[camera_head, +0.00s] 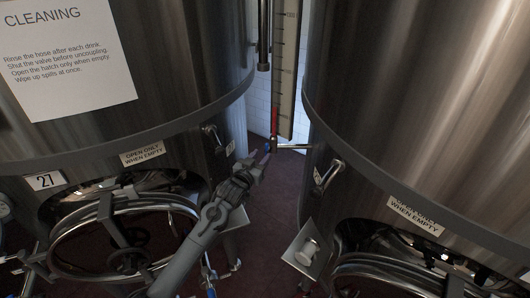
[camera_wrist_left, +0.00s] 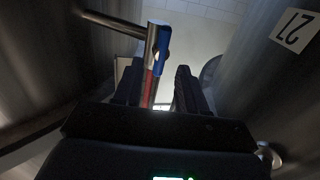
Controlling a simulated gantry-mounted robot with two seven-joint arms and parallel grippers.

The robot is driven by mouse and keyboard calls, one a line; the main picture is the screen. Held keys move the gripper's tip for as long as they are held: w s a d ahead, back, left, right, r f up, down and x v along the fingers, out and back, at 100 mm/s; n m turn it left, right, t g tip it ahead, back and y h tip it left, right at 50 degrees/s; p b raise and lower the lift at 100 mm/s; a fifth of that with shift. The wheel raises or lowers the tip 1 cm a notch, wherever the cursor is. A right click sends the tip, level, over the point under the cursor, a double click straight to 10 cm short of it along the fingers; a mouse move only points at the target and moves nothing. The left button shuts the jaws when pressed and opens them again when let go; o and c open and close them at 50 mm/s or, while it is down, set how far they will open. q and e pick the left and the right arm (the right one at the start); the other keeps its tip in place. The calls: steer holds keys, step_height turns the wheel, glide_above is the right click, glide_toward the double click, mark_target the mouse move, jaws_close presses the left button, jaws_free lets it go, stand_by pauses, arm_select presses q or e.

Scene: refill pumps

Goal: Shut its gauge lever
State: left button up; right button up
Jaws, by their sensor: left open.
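The gauge (camera_head: 287,65) is a tall scale strip hanging between the two steel tanks. At its foot a red lever (camera_head: 274,122) stands upright above a short horizontal pipe (camera_head: 292,146). My left gripper (camera_head: 262,158) is open just left of and below the lever. In the left wrist view, the fingers of the left gripper (camera_wrist_left: 157,76) are spread, and the red lever (camera_wrist_left: 148,88) shows between them, nearer the left finger. A metal fitting with a blue part (camera_wrist_left: 164,44) lies beyond the fingertips. I cannot tell whether a finger touches the lever. My right gripper is out of view.
The left tank (camera_head: 190,60) and right tank (camera_head: 420,100) leave a narrow gap around the gauge. Clamp handles (camera_head: 211,136) (camera_head: 328,175) jut from both tanks. A small plate with a white knob (camera_head: 307,252) sticks out at lower right. Below is dark red floor.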

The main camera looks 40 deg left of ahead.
mark_target(266, 151)
arm_select(q)
steer(key=shift+x, duration=1.95)
jaws_close()
